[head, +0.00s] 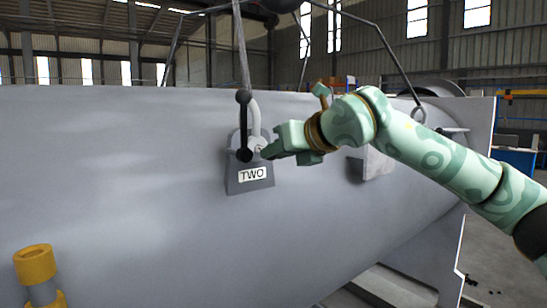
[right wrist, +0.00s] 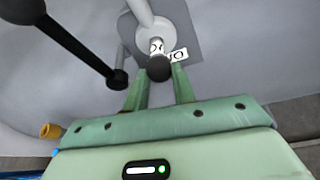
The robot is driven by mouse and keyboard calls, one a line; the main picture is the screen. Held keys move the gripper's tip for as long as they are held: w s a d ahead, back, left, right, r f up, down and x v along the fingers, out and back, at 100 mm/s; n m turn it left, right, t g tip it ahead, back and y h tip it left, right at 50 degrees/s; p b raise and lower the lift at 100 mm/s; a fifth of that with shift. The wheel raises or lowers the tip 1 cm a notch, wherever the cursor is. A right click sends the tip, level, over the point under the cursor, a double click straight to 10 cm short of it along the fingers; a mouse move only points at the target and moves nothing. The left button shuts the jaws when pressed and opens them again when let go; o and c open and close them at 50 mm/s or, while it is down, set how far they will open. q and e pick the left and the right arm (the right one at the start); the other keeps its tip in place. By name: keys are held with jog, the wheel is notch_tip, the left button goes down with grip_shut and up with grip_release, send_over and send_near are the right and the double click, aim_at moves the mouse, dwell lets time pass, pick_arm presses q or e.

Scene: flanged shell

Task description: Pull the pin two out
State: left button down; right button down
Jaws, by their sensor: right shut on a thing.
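The lug labelled TWO (head: 250,181) stands on the side of the big grey shell (head: 120,180), with a light shackle (head: 255,115) through it. A black bar with ball ends (head: 243,125) hangs beside the shackle; it also shows in the right wrist view (right wrist: 75,45). My right gripper (head: 266,152) is at the shackle's lower end. In the right wrist view, a dark ball on the end of pin two (right wrist: 158,68) sits between its fingers (right wrist: 161,84), which are shut on it. The pin's far part is hidden. My left gripper is not in view.
A sling (head: 241,50) runs up from the shackle to a dark lifting block overhead. Another lug (head: 370,163) is partly behind my right arm. A yellow-capped fitting (head: 36,265) stands at lower left. A flange plate (head: 480,135) ends the shell at right.

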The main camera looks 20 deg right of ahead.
jog(key=s+d+b, duration=0.2)
jog(key=s+b, duration=0.2)
jog(key=s, duration=0.3)
jog(key=shift+d, duration=0.3)
dwell(0.4)
